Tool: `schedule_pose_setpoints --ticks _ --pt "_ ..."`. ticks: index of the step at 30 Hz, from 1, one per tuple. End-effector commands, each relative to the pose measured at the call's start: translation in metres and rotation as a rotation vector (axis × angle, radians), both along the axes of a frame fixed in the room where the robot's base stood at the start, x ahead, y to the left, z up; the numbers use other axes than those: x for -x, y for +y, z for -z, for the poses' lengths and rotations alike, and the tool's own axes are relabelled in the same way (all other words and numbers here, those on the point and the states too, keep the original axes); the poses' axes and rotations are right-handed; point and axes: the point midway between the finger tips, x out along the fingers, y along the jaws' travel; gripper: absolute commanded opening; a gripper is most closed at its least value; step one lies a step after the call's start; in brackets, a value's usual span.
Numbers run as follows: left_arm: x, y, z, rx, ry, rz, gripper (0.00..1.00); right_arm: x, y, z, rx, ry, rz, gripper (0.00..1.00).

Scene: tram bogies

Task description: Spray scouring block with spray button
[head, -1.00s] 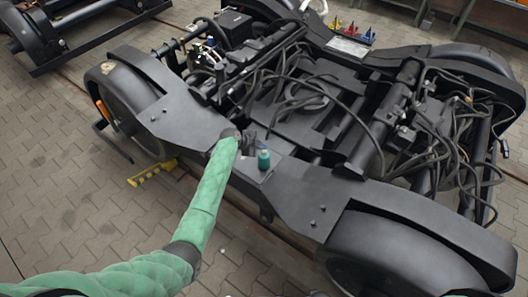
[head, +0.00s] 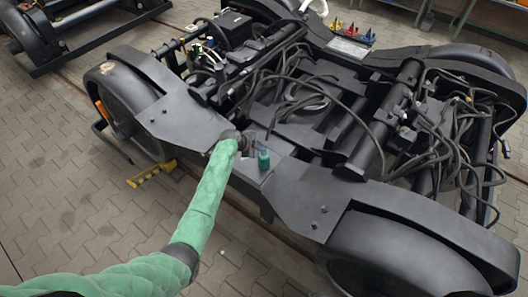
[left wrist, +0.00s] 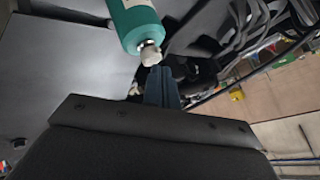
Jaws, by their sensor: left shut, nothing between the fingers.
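A small green spray bottle (head: 264,161) stands upright on the flat grey plate of the bogie frame, in the middle of the head view. In the left wrist view the green bottle (left wrist: 135,18) shows at the top, with its pale spray button (left wrist: 150,54) towards the fingers. My left gripper (head: 252,146) is just left of the bottle's top. In the left wrist view its shut fingers (left wrist: 160,78) hold nothing, their tips close to the button; I cannot tell whether they touch. I cannot make out the scouring block. My right gripper is not in view.
The black bogie (head: 190,120) fills the middle, with loose cables (head: 300,95) behind the bottle and a large wheel (head: 405,255) at the lower right. A yellow piece (head: 150,174) lies on the paved floor. Small coloured items (head: 352,31) stand at the back.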

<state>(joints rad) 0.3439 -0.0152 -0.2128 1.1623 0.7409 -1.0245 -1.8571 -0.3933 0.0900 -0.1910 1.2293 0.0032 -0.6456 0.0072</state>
Motion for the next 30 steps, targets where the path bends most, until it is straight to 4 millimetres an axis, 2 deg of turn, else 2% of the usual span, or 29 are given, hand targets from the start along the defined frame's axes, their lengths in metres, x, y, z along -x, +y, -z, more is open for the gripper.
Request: schedule_pose_setpoints --ticks 30 --pt "0.0001 0.0002 0.0071 0.000 0.000 0.000 0.00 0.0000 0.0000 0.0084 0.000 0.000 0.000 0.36"
